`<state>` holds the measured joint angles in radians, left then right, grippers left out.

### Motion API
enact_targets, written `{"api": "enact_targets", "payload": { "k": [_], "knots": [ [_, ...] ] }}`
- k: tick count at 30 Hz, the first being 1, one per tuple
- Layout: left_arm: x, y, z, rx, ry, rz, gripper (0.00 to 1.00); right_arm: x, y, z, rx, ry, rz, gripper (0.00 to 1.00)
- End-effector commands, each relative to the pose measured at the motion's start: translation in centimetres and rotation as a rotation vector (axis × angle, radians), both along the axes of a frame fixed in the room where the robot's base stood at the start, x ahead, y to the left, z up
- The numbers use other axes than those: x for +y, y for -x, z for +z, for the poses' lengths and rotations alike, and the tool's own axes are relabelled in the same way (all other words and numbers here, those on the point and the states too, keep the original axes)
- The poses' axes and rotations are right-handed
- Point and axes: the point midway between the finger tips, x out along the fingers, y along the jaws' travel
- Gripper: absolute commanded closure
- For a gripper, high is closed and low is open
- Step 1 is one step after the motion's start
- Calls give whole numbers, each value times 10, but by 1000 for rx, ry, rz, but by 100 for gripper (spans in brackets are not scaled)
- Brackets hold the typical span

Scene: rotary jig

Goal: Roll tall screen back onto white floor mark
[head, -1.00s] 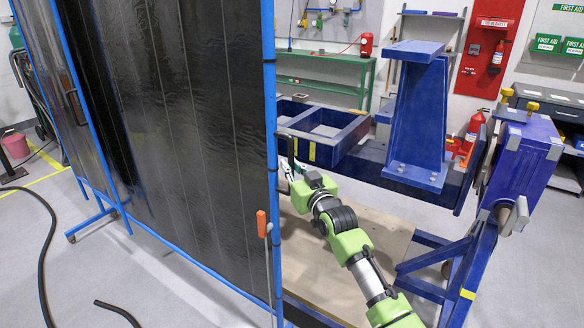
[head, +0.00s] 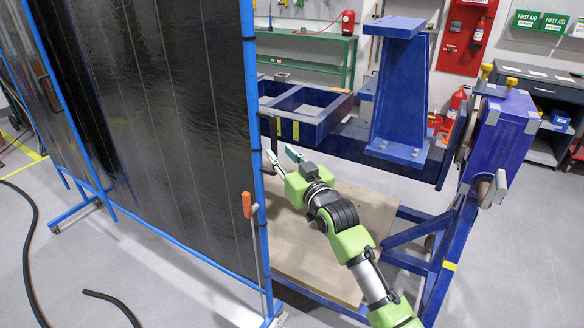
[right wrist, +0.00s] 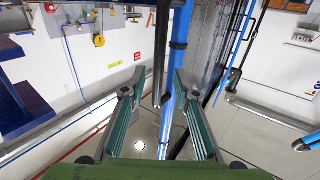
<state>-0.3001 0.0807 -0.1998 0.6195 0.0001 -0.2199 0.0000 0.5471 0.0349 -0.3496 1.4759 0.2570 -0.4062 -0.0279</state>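The tall screen (head: 175,120) has a blue tube frame and dark glossy panels and stands upright at the left of the head view. Its near blue post also shows in the right wrist view (right wrist: 179,50). A dark upright handle (head: 271,135) sits beside that post; in the right wrist view the handle (right wrist: 160,60) shows as a bar between the fingertips. My right gripper (head: 284,160) is open near the handle, fingers apart and not closed on it. I cannot make out a white floor mark for certain. My left gripper is not in view.
The blue rotary jig (head: 400,100) stands close right of the screen, with a wooden board (head: 320,255) low beneath it. An orange-gripped lever (head: 248,205) is on the screen's post. Black hoses (head: 35,240) lie on the floor at left. A green bench (head: 310,45) is behind.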

Motion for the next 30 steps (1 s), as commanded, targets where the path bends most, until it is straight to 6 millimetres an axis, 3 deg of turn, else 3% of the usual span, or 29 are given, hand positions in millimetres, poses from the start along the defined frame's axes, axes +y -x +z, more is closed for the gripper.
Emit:
{"api": "enact_targets", "payload": {
  "k": [6, 12, 26, 29, 30],
  "knots": [
    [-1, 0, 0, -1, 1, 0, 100, -12, 32, -1, 1, 1, 1, 72],
    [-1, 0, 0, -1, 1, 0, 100, -20, 51, -1, 1, 0, 1, 72],
    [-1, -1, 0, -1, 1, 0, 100, -22, 56, -1, 2, 1, 1, 72],
    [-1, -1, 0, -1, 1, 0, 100, -24, 55, -16, 24, 5, -5, 72],
    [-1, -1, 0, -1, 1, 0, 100, -26, 55, -29, 45, 10, -12, 72]
  ]
}}
